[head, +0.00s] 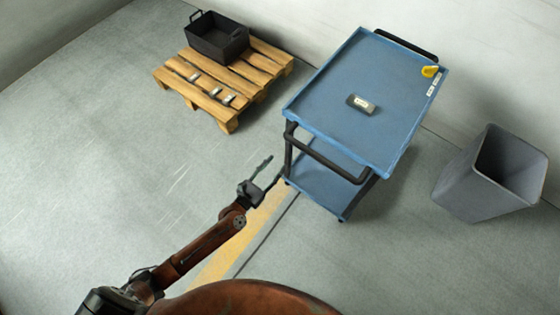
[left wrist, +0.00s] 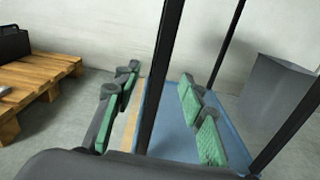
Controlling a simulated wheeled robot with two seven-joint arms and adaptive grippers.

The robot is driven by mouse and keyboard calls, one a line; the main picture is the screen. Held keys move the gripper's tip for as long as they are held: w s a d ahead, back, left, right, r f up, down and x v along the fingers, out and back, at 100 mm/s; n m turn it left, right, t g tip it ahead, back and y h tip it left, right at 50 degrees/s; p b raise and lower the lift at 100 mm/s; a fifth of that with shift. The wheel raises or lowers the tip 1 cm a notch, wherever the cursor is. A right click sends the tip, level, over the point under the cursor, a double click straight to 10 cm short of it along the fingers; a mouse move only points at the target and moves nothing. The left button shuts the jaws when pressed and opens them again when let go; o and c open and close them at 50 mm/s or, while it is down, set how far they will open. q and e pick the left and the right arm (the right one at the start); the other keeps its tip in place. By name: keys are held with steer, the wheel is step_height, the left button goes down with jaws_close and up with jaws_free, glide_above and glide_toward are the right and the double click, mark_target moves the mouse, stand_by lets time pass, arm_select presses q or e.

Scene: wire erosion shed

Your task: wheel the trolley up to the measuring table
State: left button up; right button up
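The blue two-shelf trolley (head: 375,95) stands near the wall in the head view, with a black push handle (head: 327,160) on its near end. My left gripper (head: 273,167) is open and empty, just left of that near end. In the left wrist view its green-padded fingers (left wrist: 160,75) are spread, and a dark upright post of the trolley (left wrist: 164,70) appears between them. I cannot tell how far beyond the fingers the post is. The lower blue shelf (left wrist: 178,140) also shows there. My right gripper is not in view. No measuring table is visible.
A small grey block (head: 361,103) and a yellow item (head: 430,71) lie on the trolley's top. A grey bin (head: 490,175) stands to its right. A wooden pallet (head: 226,118) with a black crate (head: 217,38) and small metal parts is at the upper left. The left floor is clear.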

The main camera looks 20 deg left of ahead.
mark_target(287, 152)
arm_select(q)
steer(key=shift+w+d+r+n, duration=0.15)
steer(key=shift+d+r+n, duration=0.1)
steer(key=shift+r+n, duration=0.1)
steer(key=shift+b+x, duration=0.35)
steer(key=shift+x, duration=3.55)
steer(key=shift+c, duration=0.5)
jaws_close()
